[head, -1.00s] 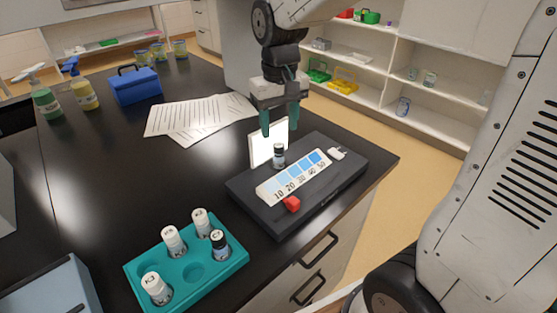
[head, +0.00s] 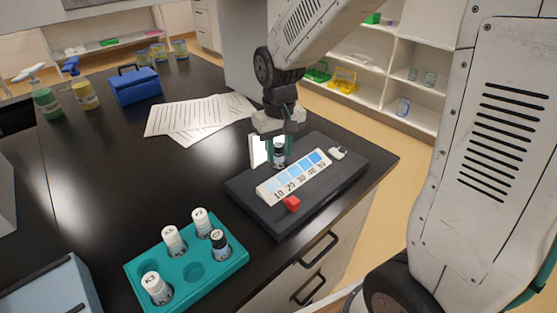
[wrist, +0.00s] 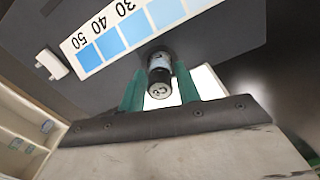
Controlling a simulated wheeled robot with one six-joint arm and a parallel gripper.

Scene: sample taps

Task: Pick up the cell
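The cell (head: 279,157) is a small vial with a pale label, upright on the dark board (head: 237,184) in front of a white card (head: 256,150). In the wrist view the cell (wrist: 159,78) stands between the two green fingers, its marked end toward the camera. My gripper (head: 279,152) is lowered around it, one finger on each side. In the wrist view my gripper (wrist: 160,85) looks open, with narrow gaps beside the cell. The fingers partly hide the cell in the head view.
A teal rack (head: 231,262) with several vials stands at front left. Papers (head: 190,116) lie behind.

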